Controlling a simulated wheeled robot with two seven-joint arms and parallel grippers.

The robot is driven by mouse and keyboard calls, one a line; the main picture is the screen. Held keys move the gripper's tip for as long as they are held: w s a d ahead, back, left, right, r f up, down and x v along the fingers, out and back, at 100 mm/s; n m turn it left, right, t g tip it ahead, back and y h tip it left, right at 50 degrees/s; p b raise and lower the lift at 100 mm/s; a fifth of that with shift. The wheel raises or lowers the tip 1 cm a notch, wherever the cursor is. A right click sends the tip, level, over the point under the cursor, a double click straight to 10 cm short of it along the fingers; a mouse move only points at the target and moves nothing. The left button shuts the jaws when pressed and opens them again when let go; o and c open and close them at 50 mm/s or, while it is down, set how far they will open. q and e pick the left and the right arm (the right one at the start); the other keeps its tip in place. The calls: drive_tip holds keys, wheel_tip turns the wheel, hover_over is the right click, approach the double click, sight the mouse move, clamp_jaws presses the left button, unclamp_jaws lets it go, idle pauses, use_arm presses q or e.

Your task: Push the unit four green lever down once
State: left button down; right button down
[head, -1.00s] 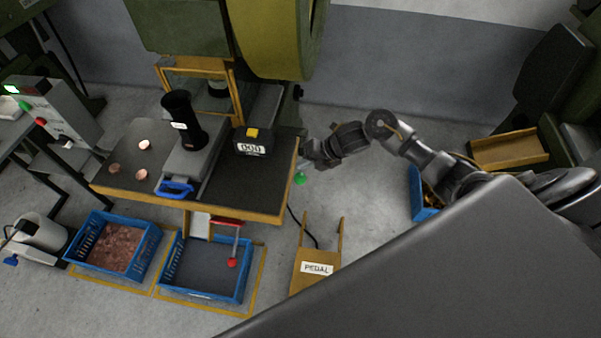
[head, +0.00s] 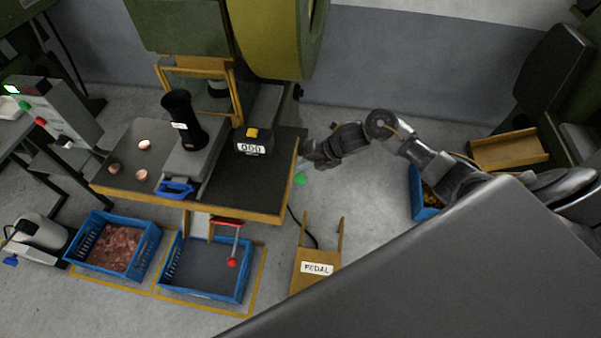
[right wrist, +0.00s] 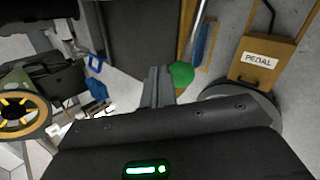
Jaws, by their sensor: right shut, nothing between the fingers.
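The green lever knob (head: 300,179) shows at the right edge of the press table, just below my right gripper (head: 306,160). In the right wrist view the green knob (right wrist: 181,74) is right beside the fingertips of my right gripper (right wrist: 158,78). The fingers are together with nothing between them. I cannot tell whether they touch the knob. The lever's rod is mostly hidden, and no unit number is readable. My left gripper is not in view.
The press table (head: 260,195) carries a black counter box (head: 252,147), a black cylinder (head: 183,120) and several copper pieces. Blue crates (head: 206,270) stand on the floor below. A blue-handled slide (head: 176,188) sits at the front.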

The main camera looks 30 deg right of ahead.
sight(305, 178)
drive_tip(key=shift+f, duration=0.1)
drive_tip(key=shift+s+f+b, duration=0.15)
drive_tip(key=shift+f+b, duration=0.15)
drive_tip(key=shift+b, duration=0.1)
drive_tip(key=shift+s+a+f+b, duration=0.25)
drive_tip(key=shift+f+b, duration=0.35)
drive_tip(key=shift+f, duration=0.2)
drive_tip(key=shift+s+a+f+b, duration=0.15)
drive_tip(key=shift+s+f+b, duration=0.1)
drive_tip(key=shift+f+b, duration=0.5)
drive_tip(key=shift+s+a+f+b, duration=0.25)
drive_tip(key=shift+f+b, duration=0.25)
drive_tip(key=shift+f, duration=0.35)
idle(2.2)
drive_tip(key=shift+r, duration=0.1)
idle(0.5)
drive_tip(key=shift+w+d+r+p, duration=0.25)
drive_tip(key=shift+r+p, duration=0.35)
drive_tip(key=shift+r, duration=0.3)
drive_tip(key=shift+w+d+r+p, duration=0.2)
drive_tip(key=shift+w+r+p, duration=0.1)
drive_tip(key=shift+r+p, duration=0.5)
drive_tip(key=shift+w+d+r+p, duration=0.25)
drive_tip(key=shift+r+p, duration=0.2)
drive_tip(key=shift+r, duration=0.6)
drive_tip(key=shift+w, duration=0.1)
